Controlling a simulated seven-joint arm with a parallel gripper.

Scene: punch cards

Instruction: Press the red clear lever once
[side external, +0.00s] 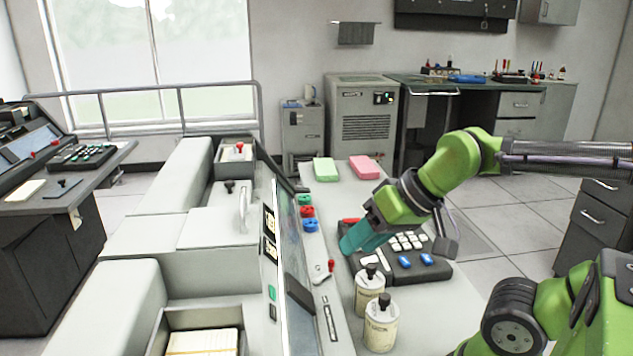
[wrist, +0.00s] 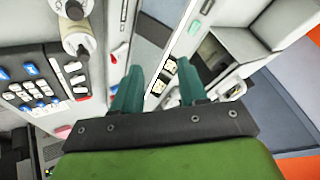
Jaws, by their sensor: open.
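A small red-tipped lever (side external: 331,266) stands on the pale strip along the front of the big machine in the side external view. A small red part, likely this lever, shows in the wrist view (wrist: 114,57), left of the fingers. My gripper (side external: 352,243) has teal fingers and hangs over the left part of the dark keypad (side external: 437,271), behind the red lever and apart from it. In the wrist view my gripper (wrist: 160,80) has its fingers spread with nothing between them.
Two cream bottles with dark caps, one nearer (side external: 381,330) and one behind (side external: 368,293), stand right of the lever. Red, green and blue knobs (side external: 307,212) line the machine edge. Green (side external: 326,170) and pink (side external: 364,167) card stacks lie at the back.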

